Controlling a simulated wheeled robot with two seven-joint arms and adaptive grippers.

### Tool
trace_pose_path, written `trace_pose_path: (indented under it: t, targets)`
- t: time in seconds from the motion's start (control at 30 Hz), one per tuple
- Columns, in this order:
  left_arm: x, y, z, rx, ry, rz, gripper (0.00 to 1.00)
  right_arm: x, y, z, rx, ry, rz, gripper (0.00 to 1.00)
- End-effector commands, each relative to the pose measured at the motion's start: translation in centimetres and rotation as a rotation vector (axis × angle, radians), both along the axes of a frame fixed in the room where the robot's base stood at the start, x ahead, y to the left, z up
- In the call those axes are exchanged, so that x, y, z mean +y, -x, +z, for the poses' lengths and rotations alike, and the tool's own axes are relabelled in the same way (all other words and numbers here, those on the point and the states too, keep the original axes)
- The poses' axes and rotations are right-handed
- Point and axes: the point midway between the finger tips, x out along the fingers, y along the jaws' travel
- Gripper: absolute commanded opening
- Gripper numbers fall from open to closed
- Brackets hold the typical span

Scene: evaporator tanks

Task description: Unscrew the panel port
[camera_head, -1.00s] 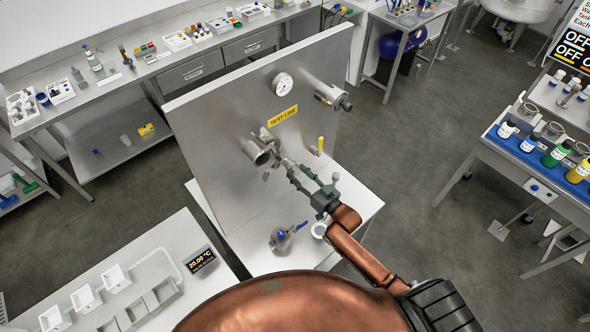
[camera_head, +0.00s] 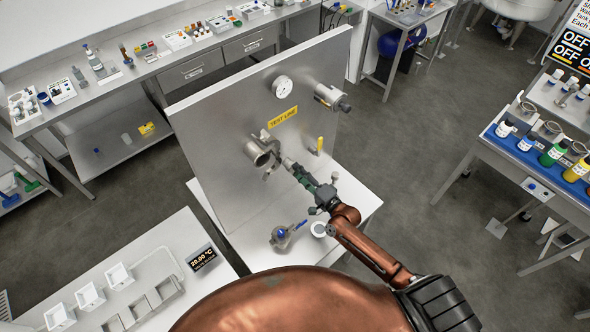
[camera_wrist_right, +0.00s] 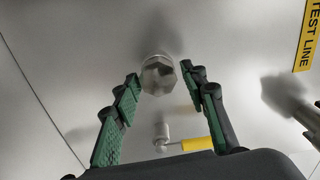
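The steel panel (camera_head: 225,185) stands upright on a white table and carries a yellow TEST LINE label (camera_head: 283,117). In the right wrist view, a faceted metal fitting (camera_wrist_right: 158,77) sticks out of the panel; I take it as the port. My right gripper (camera_head: 293,168), with green-padded fingers, reaches towards the panel below the label. In the wrist view its fingers (camera_wrist_right: 160,76) are apart, one on each side of the fitting, with small visible gaps. Whether the tips reach past the fitting's front is unclear. My left gripper is not in view.
A blue-handled part (camera_head: 284,236) and a white ring (camera_head: 319,230) lie on the table below. A gauge (camera_head: 282,86) sits higher.

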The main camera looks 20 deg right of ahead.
Motion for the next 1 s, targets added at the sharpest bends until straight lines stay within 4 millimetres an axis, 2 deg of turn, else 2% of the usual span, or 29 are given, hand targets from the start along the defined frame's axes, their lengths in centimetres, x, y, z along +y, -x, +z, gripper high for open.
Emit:
trace_pose_path:
  t: [0.13, 0.3, 0.47, 0.6, 0.77, 1.0]
  targets:
    - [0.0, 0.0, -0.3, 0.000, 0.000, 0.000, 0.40, -0.1, 0.0, -0.1, 0.047, -0.133, 0.000, 0.40]
    - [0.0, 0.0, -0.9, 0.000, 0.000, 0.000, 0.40, -0.1, 0.0, -0.2, 0.139, -0.399, 0.000, 0.40]
    - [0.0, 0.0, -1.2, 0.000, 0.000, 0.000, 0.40, -0.1, 0.0, -0.2, 0.192, -0.550, 0.001, 0.40]
    - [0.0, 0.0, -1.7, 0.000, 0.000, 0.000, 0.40, -0.1, 0.0, -0.4, 0.275, -0.788, 0.000, 0.40]
    - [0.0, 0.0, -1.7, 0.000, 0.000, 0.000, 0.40, -0.1, 0.0, -0.3, 0.327, -0.938, 0.000, 0.40]
    - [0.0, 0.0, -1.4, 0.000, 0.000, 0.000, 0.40, 0.0, 0.0, -0.3, 0.449, -1.291, 0.001, 0.40]
